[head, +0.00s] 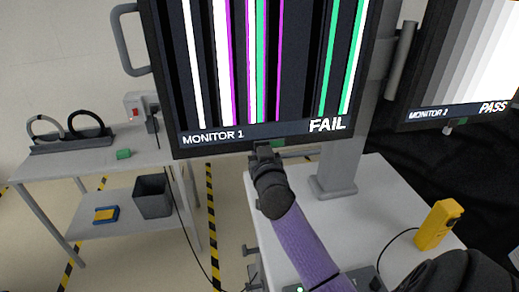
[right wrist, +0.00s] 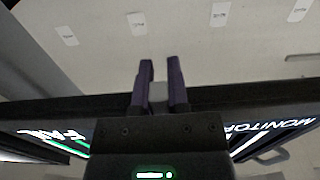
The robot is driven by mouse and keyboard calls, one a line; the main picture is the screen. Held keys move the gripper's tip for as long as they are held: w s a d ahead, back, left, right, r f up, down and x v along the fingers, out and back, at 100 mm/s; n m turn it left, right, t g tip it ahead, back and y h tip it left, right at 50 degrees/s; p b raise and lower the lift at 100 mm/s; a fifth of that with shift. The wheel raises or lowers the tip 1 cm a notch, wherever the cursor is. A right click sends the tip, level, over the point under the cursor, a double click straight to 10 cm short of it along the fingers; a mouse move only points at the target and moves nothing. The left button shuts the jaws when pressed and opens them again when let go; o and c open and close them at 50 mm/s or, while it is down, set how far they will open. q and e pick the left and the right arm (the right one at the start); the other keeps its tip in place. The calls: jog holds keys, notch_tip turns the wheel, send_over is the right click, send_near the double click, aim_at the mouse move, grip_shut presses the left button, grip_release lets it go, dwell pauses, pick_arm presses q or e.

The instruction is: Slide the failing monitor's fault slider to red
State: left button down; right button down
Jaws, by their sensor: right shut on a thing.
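Monitor 1 (head: 250,60) shows coloured vertical stripes and the word FAIL. My right gripper (head: 264,148) is at its bottom edge, near the middle. In the right wrist view its two purple fingers (right wrist: 158,85) are shut on a small grey slider knob (right wrist: 157,97). A green strip (head: 278,143) shows just right of the gripper in the head view. The gripper hides the rest of the slider, and I see no red part. My left gripper is not in view.
Monitor 2 (head: 462,65) shows grey bars and PASS, with a small knob (head: 448,130) below it. A yellow handheld device (head: 439,224) stands on the white cart top (head: 372,178). A side cart (head: 60,162) with a dark bin (head: 153,196) is at left.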

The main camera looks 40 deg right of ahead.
jog(key=d, duration=0.1)
jog(key=s+d, duration=0.1)
jog(key=d+p, duration=0.1)
jog(key=shift+s+d, duration=0.1)
jog(key=shift+s, duration=0.25)
jog(key=c, duration=0.6)
grip_release()
jog(key=shift+s+d, duration=0.1)
jog(key=shift+d, duration=0.05)
jog(key=v, duration=1)
